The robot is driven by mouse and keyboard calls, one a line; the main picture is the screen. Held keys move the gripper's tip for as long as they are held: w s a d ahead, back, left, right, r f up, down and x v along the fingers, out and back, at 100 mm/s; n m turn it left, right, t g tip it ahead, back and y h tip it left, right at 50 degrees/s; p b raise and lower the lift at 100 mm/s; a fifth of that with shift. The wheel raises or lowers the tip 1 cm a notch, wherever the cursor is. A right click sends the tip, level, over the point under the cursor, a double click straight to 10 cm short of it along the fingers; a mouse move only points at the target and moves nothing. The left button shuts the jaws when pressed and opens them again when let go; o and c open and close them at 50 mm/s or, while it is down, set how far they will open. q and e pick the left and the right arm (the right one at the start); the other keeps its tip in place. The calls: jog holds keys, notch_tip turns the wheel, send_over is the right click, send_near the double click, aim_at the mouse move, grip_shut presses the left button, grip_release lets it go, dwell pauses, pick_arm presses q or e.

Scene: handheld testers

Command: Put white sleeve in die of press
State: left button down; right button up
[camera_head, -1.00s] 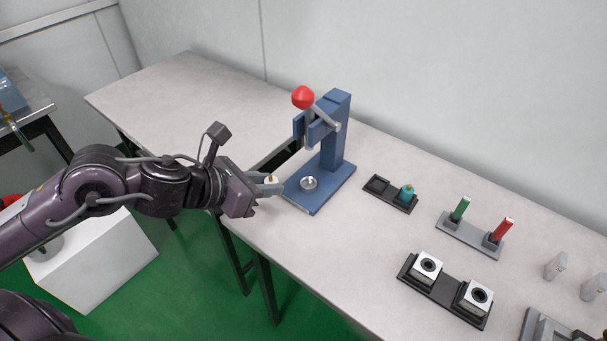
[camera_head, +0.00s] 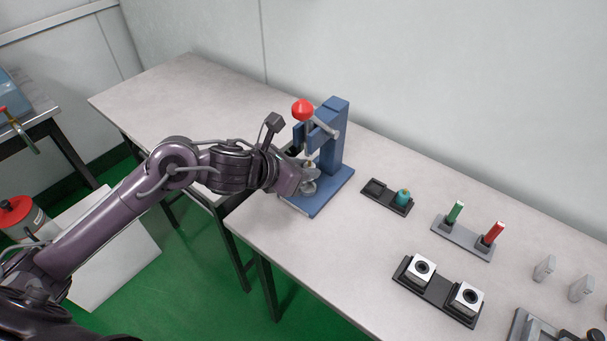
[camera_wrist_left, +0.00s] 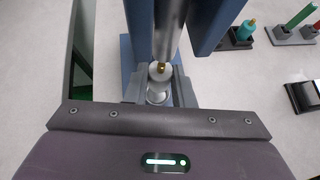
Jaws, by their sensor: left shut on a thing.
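The white sleeve (camera_wrist_left: 158,73), with a brass-coloured tip on top, is held upright between the fingers of my left gripper (camera_wrist_left: 159,84). In the head view my left gripper (camera_head: 309,172) is at the blue press (camera_head: 337,150), under its ram and over the die. The round metal die (camera_head: 309,187) sits on the press base, just below the fingers; it also shows in the left wrist view (camera_wrist_left: 157,97) below the sleeve. I cannot tell whether the sleeve touches the die. The press lever with its red knob (camera_head: 302,109) is raised. My right gripper is not in view.
To the right of the press stand a black tray (camera_head: 374,188) with a teal sleeve (camera_head: 403,197), a grey holder (camera_head: 463,237) with green and red sticks, and a black tray (camera_head: 437,293) with two white blocks. The table's far left part is clear.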

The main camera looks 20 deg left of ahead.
pick_arm(q)
notch_tip(320, 180, down, 3)
jog(key=shift+r, duration=0.15)
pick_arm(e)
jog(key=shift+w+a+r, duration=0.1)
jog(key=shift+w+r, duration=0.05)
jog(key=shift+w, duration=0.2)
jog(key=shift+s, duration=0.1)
pick_arm(q)
jog(key=shift+f+b, duration=0.35)
jog(key=shift+b, duration=0.3)
jog(key=shift+f, duration=0.1)
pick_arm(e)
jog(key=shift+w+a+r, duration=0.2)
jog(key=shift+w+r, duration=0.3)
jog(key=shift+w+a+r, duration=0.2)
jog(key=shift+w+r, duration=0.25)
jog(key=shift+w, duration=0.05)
pick_arm(q)
jog(key=shift+f, duration=0.1)
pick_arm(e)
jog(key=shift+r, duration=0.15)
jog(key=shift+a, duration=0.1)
